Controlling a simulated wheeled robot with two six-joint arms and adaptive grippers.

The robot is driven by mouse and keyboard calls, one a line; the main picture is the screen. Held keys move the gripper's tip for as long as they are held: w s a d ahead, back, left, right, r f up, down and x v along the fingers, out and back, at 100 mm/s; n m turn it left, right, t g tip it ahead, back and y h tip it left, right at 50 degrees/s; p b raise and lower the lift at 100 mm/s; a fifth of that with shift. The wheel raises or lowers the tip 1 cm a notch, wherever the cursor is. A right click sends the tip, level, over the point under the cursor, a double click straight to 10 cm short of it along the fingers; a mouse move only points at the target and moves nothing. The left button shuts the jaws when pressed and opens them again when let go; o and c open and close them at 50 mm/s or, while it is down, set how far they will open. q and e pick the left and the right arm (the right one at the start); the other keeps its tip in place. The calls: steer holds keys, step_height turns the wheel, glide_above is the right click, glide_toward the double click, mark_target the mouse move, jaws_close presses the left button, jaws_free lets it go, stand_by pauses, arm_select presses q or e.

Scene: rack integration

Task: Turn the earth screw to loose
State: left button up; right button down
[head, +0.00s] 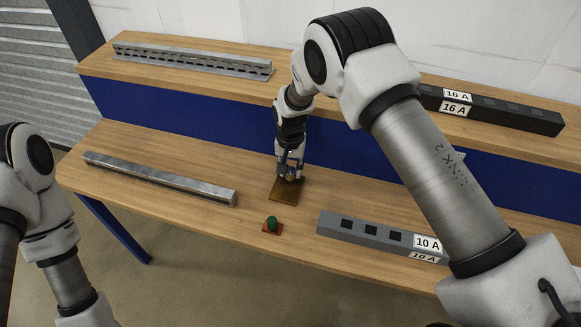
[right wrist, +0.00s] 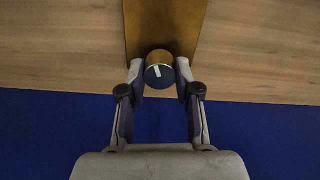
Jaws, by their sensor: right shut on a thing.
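The earth screw (right wrist: 159,71) is a round knob with a brass side and a dark face bearing a short white mark. It stands on a flat brown-gold plate (right wrist: 165,22), which also shows in the head view (head: 286,193) on the lower shelf. My right gripper (right wrist: 160,78) has one finger on each side of the screw and is shut on it. In the head view my right gripper (head: 289,176) reaches down to the plate and hides the screw. My left arm shows at the left edge, but its gripper is out of view.
A green knob on a red base (head: 272,225) stands just in front of the plate. A metal bar (head: 160,178) lies left, and a grey strip marked 10 A (head: 365,234) lies right. The upper shelf holds a slotted rail (head: 190,60) and a black strip marked 16 A (head: 500,112).

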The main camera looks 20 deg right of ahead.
steer(key=n, duration=0.6)
steer(key=shift+s+f+p, duration=0.15)
steer(key=shift+s+p, duration=0.05)
steer(key=shift+p, duration=0.2)
steer(key=n+p, duration=0.1)
steer(key=n, duration=0.5)
steer(key=n+p, duration=0.1)
steer(key=n, duration=0.5)
steer(key=n+p, duration=0.1)
steer(key=n, duration=0.5)
steer(key=c, duration=0.8)
jaws_free()
steer(key=shift+w, duration=0.1)
